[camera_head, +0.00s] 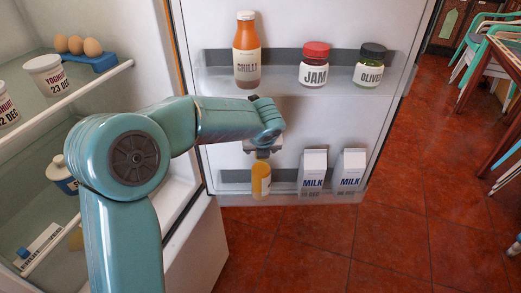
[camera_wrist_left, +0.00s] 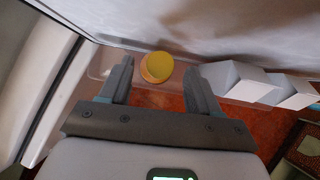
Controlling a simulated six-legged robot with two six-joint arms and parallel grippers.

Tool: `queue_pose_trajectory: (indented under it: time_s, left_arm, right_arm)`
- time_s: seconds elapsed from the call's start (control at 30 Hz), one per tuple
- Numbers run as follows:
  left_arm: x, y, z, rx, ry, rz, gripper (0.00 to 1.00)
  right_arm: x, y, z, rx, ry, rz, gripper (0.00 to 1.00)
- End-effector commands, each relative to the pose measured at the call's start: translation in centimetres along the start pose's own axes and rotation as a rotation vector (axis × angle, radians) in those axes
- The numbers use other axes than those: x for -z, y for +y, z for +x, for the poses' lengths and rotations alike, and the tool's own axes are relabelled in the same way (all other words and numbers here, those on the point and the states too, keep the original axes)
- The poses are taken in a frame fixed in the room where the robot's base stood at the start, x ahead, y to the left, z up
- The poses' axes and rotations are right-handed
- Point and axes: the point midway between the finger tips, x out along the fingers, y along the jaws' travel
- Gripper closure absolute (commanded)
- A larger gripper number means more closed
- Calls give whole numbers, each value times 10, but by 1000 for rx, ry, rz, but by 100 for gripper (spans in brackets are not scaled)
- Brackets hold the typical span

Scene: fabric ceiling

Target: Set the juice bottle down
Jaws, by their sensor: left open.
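The juice bottle (camera_head: 261,182), orange with a yellow top, stands upright in the lower door shelf (camera_head: 233,187), left of the milk cartons. In the left wrist view the juice bottle (camera_wrist_left: 157,68) shows its round yellow top beyond and between the two fingers. My left gripper (camera_head: 262,153) is directly above the bottle in the head view. In the left wrist view the gripper (camera_wrist_left: 158,78) is open, with a gap on each side of the bottle. The bottle's base is hard to make out behind the shelf front. My right gripper is not in view.
Two milk cartons (camera_head: 312,172) stand right of the bottle. The upper door shelf (camera_head: 285,86) holds a chilli bottle (camera_head: 246,52), a jam jar (camera_head: 314,66) and an olives jar (camera_head: 370,66) above my gripper. Fridge shelves with yoghurt (camera_head: 47,75) and eggs (camera_head: 76,45) are at left.

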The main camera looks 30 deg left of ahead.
Motion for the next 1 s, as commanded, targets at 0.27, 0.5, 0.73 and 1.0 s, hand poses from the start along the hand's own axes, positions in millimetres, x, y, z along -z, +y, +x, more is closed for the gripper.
queue_pose_trajectory:
  time_s: [0.27, 0.5, 0.73, 1.0]
  left_arm:
    - [1, 0, -16, 0, 2, 0, 38]
    - [58, -23, 19, 56, 143, -187, 38]
    - [226, -59, 74, 4, 564, -904, 38]
    - [390, -45, 83, -493, 806, -1923, 38]
  right_arm:
    - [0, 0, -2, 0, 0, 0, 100]
    - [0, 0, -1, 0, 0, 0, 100]
    - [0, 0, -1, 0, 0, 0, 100]
    - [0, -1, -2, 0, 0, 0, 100]
